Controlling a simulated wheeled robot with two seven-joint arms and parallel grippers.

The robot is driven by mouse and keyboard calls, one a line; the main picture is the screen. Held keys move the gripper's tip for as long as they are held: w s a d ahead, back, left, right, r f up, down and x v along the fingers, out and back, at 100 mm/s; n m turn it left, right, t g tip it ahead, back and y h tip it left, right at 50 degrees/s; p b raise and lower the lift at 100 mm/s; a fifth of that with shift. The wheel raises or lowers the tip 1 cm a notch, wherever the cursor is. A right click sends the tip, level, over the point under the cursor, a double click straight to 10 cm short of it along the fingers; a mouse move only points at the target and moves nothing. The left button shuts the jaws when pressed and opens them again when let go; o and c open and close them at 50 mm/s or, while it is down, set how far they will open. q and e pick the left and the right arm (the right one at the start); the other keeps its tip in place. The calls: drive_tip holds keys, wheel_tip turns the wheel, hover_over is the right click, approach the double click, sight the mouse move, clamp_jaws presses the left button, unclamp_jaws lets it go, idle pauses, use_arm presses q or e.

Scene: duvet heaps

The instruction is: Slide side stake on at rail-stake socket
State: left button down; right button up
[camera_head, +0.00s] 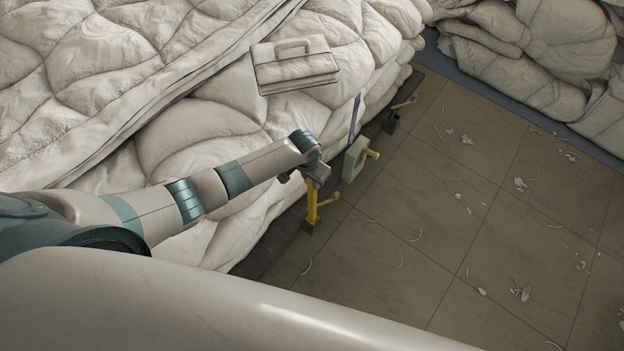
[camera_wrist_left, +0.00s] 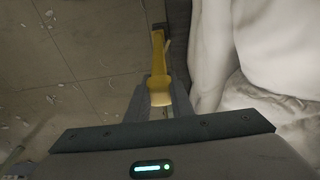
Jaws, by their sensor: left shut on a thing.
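A yellow side stake (camera_head: 312,208) stands roughly upright beside the near duvet heap. My left gripper (camera_head: 316,177) is shut on its upper end. In the left wrist view the stake (camera_wrist_left: 158,62) runs away from between the fingers. Its lower end meets a small dark block (camera_head: 307,229), which looks like the rail-stake socket, at the dark rail. I cannot tell how deep the stake sits in it. A tan peg (camera_head: 328,201) sticks out to the right near the stake's foot. My right gripper is not in view.
Another dark fitting with a tan peg (camera_head: 404,104) lies beyond. A pale case (camera_head: 293,65) rests on the duvets. The tiled floor (camera_head: 450,220) holds only scattered scraps.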

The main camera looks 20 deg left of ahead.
use_arm(q)
drive_tip(key=shift+f, duration=0.1)
drive_tip(key=c, duration=1.5)
unclamp_jaws()
drive_tip(key=r, duration=0.5)
drive_tip(key=s+r+b, duration=0.1)
drive_tip(key=r, duration=0.5)
drive_tip(key=s+a+r, duration=0.1)
drive_tip(key=r, duration=0.5)
drive_tip(key=shift+s+r, duration=0.15)
drive_tip(key=shift+s, duration=0.05)
